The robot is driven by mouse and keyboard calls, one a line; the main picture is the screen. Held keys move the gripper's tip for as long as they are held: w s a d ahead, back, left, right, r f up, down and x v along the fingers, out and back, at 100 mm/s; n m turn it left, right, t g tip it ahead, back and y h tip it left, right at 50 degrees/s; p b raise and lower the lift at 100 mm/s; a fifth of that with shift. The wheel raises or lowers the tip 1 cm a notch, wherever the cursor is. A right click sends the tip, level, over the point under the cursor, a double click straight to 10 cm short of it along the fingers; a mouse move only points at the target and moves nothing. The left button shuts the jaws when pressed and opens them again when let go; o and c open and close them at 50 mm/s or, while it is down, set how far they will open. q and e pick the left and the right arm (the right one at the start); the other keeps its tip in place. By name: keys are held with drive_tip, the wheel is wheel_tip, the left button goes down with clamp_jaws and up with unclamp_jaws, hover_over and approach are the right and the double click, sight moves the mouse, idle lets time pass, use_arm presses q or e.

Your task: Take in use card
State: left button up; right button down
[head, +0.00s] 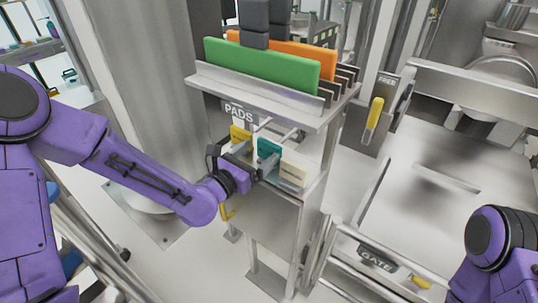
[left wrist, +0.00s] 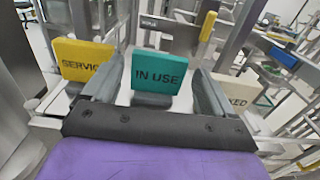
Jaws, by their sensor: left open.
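The teal "IN USE" card (left wrist: 158,72) stands upright in a dark holder, between a yellow "SERVICE" card (left wrist: 84,61) and a cream card (left wrist: 238,92) whose text is partly hidden. In the head view the teal card (head: 268,158) stands on the stand below the PADS label. My left gripper (head: 250,160) is at the cards. In the left wrist view its open fingers (left wrist: 157,88) lie on either side of the teal card, with gaps to it. My right gripper is not in view; part of my right arm shows at the lower right.
Green (head: 262,65) and orange (head: 290,50) pads stand in the rack above the cards. A lever with a yellow handle (head: 374,112) is by the FREE label. A gate (head: 377,258) stands at the lower right, beside a broad metal surface (head: 430,185).

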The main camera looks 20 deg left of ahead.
sight(267, 145)
use_arm(q)
drive_tip(key=x, duration=0.3)
drive_tip(key=shift+w+d, duration=0.1)
drive_tip(key=shift+d, duration=0.05)
drive_tip(key=c, duration=0.7)
